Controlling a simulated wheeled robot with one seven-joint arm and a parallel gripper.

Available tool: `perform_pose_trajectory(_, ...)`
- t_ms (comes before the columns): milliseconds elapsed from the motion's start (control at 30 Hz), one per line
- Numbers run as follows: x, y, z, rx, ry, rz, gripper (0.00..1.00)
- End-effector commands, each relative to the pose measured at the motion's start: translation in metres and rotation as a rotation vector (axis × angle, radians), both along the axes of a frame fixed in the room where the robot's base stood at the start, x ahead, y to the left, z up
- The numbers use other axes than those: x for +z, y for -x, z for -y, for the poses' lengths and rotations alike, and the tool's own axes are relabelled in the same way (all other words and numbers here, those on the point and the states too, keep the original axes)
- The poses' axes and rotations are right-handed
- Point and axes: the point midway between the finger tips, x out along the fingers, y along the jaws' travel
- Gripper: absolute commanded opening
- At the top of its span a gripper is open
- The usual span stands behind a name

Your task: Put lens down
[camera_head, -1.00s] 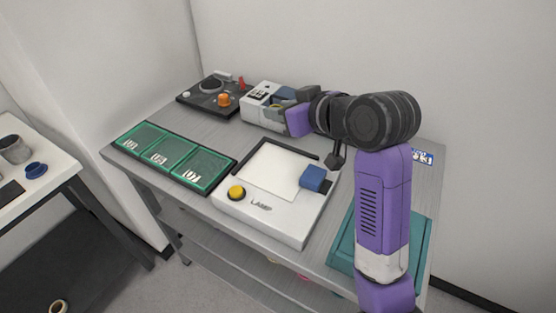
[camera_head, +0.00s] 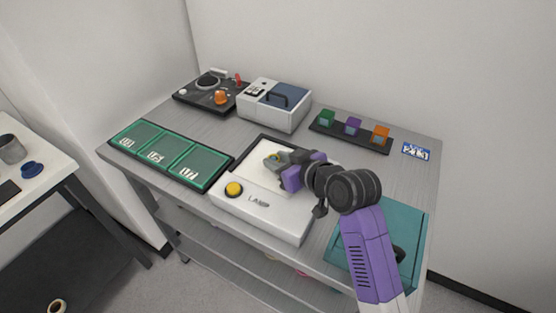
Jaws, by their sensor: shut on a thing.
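My gripper (camera_head: 276,158) is over the pale panel of the white lamp box (camera_head: 270,219), reaching in from the right. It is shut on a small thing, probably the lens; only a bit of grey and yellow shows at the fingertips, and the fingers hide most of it. I cannot tell whether it touches the panel. The lamp box has a yellow button (camera_head: 234,189), a LAMP label and a black edge bracket at the back. Three green framed pads (camera_head: 160,153) with white labels lie left of it.
Behind stand a white device with a blue handled lid (camera_head: 275,104) and a black unit with an orange knob (camera_head: 221,97). A black rack (camera_head: 345,135) holds green, purple and orange blocks. A teal case or mat (camera_head: 405,225) lies at right, partly under my arm. Bare tabletop shows around the rack.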

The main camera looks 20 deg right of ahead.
Motion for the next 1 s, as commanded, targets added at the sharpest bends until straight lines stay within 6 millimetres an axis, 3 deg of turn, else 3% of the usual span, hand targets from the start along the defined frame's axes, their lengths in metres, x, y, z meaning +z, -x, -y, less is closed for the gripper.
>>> perform_pose_trajectory(367, -0.004, 0.0, 0.0, 0.0, 0.0, 0.001, 0.0)
perform_pose_trajectory(400, -0.005, 0.0, 0.0, 0.0, 0.0, 0.001, 0.32)
perform_pose_trajectory(500, -0.004, 0.0, 0.0, 0.0, 0.0, 0.001, 0.51)
perform_pose_trajectory(867, -0.001, 0.0, 0.0, 0.0, 0.0, 0.001, 0.51)
perform_pose_trajectory(1000, 0.004, 0.011, 0.003, -0.002, 0.001, 0.001, 0.51)
